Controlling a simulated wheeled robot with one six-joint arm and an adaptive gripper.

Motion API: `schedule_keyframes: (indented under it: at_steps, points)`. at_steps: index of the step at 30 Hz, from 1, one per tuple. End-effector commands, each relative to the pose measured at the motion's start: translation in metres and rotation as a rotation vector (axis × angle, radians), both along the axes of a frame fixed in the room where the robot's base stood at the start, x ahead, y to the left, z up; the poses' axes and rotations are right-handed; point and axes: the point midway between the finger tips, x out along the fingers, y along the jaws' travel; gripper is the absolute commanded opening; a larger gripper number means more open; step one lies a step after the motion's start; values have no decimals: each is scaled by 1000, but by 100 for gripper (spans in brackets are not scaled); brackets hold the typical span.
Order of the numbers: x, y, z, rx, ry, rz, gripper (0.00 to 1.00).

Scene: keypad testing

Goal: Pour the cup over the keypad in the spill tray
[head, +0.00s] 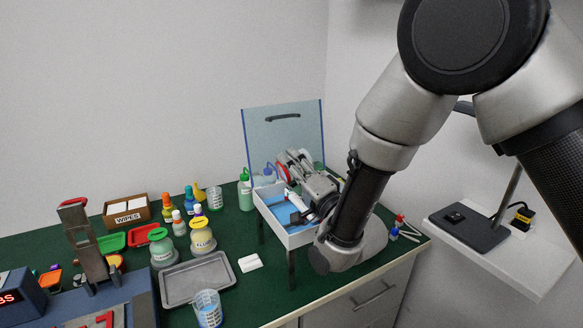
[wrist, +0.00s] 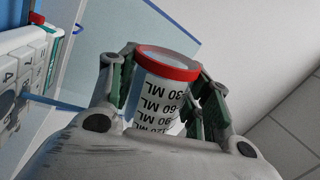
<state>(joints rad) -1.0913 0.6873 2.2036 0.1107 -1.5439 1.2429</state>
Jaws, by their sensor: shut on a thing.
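My gripper (head: 311,189) is over the white-walled spill tray with a blue floor (head: 300,239). In the wrist view, my gripper (wrist: 165,85) is shut on a clear cup (wrist: 160,98) with a red-ringed end and black ML markings. The cup looks tipped well over toward its side; whether liquid is in it or leaving it, I cannot tell. The white keypad (wrist: 22,80) with numbered keys shows at the left edge of the wrist view, apart from the cup and partly cut off. In the head view, my gripper and arm hide much of the tray's inside.
A clear shield (head: 283,140) stands behind the spill tray. Several bottles, a grey metal tray (head: 180,296) and a beaker with blue liquid (head: 208,309) stand to the left on the green bench. A white shelf (head: 500,262) is at the right.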

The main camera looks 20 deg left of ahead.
Motion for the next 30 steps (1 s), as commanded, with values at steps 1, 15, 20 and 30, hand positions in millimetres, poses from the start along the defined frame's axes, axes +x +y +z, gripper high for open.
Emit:
schedule_keyframes:
  at_steps: [1, 15, 20, 30]
  points:
    - [0, 0, -1, 9, 11, 1, 32]
    - [0, 0, -4, 44, 49, 2, 32]
    - [1, -1, -5, 65, 71, 1, 32]
    - [1, -1, -7, 85, 94, 2, 32]
